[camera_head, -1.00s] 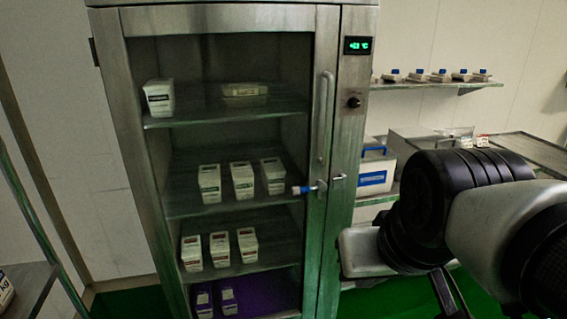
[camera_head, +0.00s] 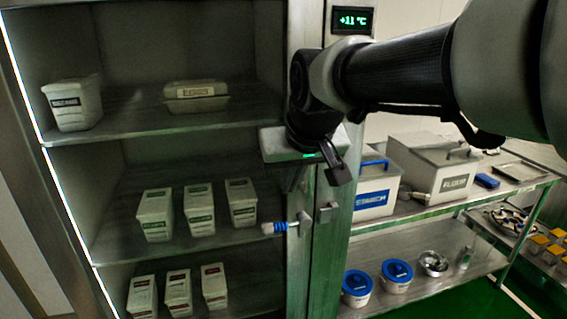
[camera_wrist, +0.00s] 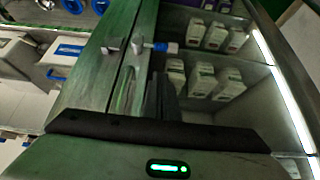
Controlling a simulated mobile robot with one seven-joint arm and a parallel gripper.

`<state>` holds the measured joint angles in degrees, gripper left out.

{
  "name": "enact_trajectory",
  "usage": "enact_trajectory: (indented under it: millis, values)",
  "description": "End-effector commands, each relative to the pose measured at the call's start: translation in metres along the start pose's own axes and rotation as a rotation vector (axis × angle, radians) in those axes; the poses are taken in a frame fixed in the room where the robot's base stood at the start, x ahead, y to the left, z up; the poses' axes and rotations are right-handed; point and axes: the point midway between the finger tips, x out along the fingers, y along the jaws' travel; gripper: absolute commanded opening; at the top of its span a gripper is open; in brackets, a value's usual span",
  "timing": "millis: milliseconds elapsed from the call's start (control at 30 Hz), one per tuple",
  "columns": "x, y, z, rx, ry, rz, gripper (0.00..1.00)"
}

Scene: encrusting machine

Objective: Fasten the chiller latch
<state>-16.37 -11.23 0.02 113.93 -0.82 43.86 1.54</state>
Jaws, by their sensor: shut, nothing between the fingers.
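The chiller latch (camera_head: 287,227) is a small metal bolt with a blue-banded knob on the door's right stile, its knob pointing left. It also shows in the wrist view (camera_wrist: 157,47). A separate metal catch block (camera_head: 328,212) sits on the cabinet frame to its right, also in the wrist view (camera_wrist: 113,45); a gap shows between them. The chiller door (camera_head: 298,270) looks flush with the frame. My gripper (camera_head: 297,184) is above the latch, in front of the door stile. Its dark fingers (camera_wrist: 162,98) are shut and empty, apart from the latch.
The chiller shelves (camera_head: 120,248) hold white labelled boxes behind the glass. My arm crosses the upper right and hides the door handle. A side rack (camera_head: 440,205) with lidded bins and blue-lidded tubs stands right of the chiller. Space before the latch looks clear.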

Motion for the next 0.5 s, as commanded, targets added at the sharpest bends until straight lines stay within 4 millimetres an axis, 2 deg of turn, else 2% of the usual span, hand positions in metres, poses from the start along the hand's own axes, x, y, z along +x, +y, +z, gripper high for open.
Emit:
enact_trajectory:
  millis: [100, 500]
  values:
    - [0.0070, -0.0059, -0.0058, -0.010, 0.004, -0.007, 0.00]
    - [0.0084, -0.0068, -0.0077, -0.011, 0.005, -0.007, 0.00]
